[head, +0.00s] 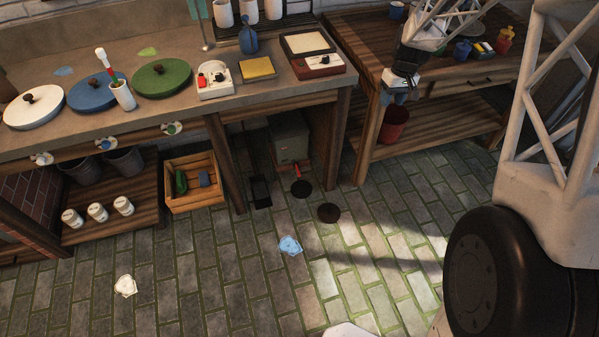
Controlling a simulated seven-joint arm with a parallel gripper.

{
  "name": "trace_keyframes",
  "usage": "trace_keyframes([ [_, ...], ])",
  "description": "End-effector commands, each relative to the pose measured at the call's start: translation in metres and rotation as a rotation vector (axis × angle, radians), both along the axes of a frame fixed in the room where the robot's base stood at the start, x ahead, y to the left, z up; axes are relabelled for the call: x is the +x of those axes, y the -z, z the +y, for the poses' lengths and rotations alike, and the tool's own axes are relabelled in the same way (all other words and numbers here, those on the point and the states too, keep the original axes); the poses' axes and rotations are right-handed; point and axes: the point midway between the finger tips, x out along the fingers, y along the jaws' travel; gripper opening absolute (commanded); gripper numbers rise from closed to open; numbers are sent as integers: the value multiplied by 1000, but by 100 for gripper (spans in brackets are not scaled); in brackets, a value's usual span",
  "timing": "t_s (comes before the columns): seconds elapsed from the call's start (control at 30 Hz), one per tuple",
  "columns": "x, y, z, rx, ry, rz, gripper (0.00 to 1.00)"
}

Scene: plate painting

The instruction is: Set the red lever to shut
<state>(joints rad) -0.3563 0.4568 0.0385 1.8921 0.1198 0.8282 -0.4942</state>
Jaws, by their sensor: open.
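A small red lever (297,170) is low under the counter, in front of a grey-green box (288,138). A round black disc (301,188) lies just below it in the picture. The lever is too small to tell its setting. My gripper (393,98) hangs at the left edge of the right-hand table, up and to the right of the lever and well apart from it. It is open and I see nothing between its fingers.
A wooden crate (194,208) stands left of the counter leg (225,165). A red bucket (393,124) is on the right table's lower shelf. A blue patch (290,246) lies on otherwise open brick floor.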

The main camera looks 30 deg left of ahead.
Motion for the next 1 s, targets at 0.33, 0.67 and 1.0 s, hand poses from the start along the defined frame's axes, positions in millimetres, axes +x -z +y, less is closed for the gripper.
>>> trace_keyframes([
  [0.33, 27, 78, 54, 1, -95, 37, 42],
  [0.67, 41, 156, 103, 4, -185, 72, 42],
  [1.0, 45, 244, 152, 6, -276, 106, 42],
])
